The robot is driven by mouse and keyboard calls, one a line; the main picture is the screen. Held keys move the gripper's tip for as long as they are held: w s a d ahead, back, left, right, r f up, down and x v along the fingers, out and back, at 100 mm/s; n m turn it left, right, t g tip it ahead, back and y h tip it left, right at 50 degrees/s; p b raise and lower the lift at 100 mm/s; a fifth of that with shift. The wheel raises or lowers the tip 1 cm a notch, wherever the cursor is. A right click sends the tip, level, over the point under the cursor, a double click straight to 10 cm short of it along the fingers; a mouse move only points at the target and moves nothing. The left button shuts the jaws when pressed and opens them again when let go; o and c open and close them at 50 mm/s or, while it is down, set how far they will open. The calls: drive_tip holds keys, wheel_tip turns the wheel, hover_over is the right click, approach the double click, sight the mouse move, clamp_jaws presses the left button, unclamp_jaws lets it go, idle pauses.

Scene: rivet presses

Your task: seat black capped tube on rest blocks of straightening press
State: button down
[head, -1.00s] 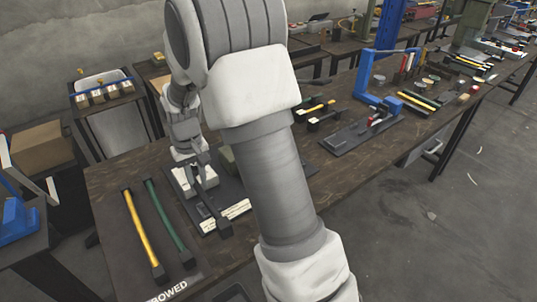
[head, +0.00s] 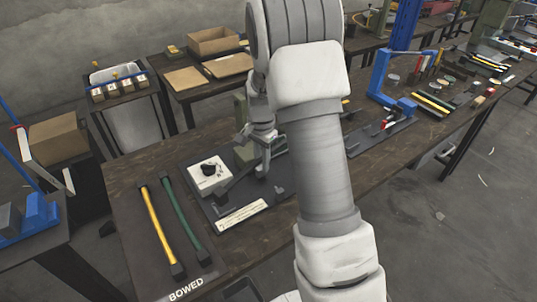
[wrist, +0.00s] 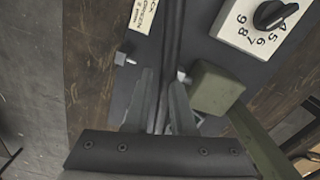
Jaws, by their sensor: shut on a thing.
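The black tube (wrist: 171,45) runs up and down the middle of the wrist view, between the two fingers of my gripper (wrist: 163,110), which is shut on it. Its end caps cannot be made out. In the head view my gripper (head: 262,160) is over the far right part of the press's dark base plate (head: 222,212). The press has a white dial box (head: 208,174), which also shows in the wrist view (wrist: 250,35), and a green block (wrist: 211,88) beside the tube. The rest blocks are not clear, and I cannot tell whether the tube touches them.
A yellow tube (head: 160,228) and a green tube (head: 184,215) lie on the mat marked BOWED at the left. A small grey post (head: 279,191) stands on the press plate. A blue press (head: 384,85) stands farther right. The bench's front edge is clear.

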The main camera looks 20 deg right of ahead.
sight(268, 186)
drive_tip(key=d+m, duration=0.2)
drive_tip(key=m, duration=0.1)
drive_tip(key=shift+w, duration=0.1)
drive_tip(key=shift+p, duration=0.3)
drive_tip(key=shift+f+b, duration=2.45)
drive_tip(key=shift+f, duration=1.25)
drive_tip(key=shift+f+b, duration=0.45)
drive_tip(key=shift+f, duration=0.25)
drive_tip(key=c, duration=0.7)
unclamp_jaws()
